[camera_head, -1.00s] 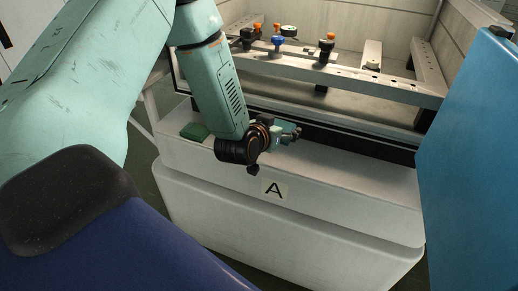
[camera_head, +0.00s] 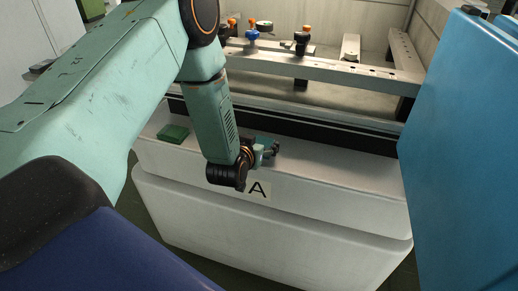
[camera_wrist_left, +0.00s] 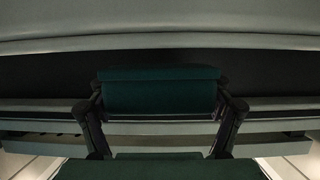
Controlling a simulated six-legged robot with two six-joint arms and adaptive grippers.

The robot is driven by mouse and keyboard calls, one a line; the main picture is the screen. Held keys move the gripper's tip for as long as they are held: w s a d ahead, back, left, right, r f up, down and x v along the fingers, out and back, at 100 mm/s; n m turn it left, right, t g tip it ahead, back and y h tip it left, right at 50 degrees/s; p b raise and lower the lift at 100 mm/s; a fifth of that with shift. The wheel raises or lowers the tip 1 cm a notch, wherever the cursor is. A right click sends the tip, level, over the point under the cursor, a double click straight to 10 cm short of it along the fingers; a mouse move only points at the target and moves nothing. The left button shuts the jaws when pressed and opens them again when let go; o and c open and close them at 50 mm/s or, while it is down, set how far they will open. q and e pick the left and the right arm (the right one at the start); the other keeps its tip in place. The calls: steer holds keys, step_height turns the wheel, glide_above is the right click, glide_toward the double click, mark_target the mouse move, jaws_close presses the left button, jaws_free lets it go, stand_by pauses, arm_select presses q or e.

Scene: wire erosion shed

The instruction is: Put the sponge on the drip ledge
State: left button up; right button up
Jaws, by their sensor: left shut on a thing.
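My left gripper (camera_head: 272,149) is over the white ledge (camera_head: 345,178) in front of the machine tank, just above the letter A label. In the left wrist view its two fingers are shut on a dark green block (camera_wrist_left: 160,90), which looks like the sponge. In the head view little of that block shows at the fingertips. I cannot tell whether it touches the ledge, which looks like the drip ledge. My right gripper is not in view.
A separate small green block (camera_head: 173,132) lies on the ledge's left end. Behind the ledge is a dark strip, then the tank with a metal rail (camera_head: 310,72) and clamps with orange and blue knobs. A blue panel (camera_head: 460,150) stands at right. The ledge right of my gripper is clear.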

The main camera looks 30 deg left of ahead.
arm_select(q)
steer(key=shift+a+f, duration=0.1)
steer(key=shift+f, duration=0.85)
steer(key=shift+w+d, duration=0.2)
steer(key=shift+d, duration=0.05)
steer(key=shift+s+a+f, duration=0.1)
steer(key=shift+s, duration=0.05)
steer(key=o, duration=0.6)
steer(key=shift+a, duration=0.1)
steer(key=shift+o, duration=1.2)
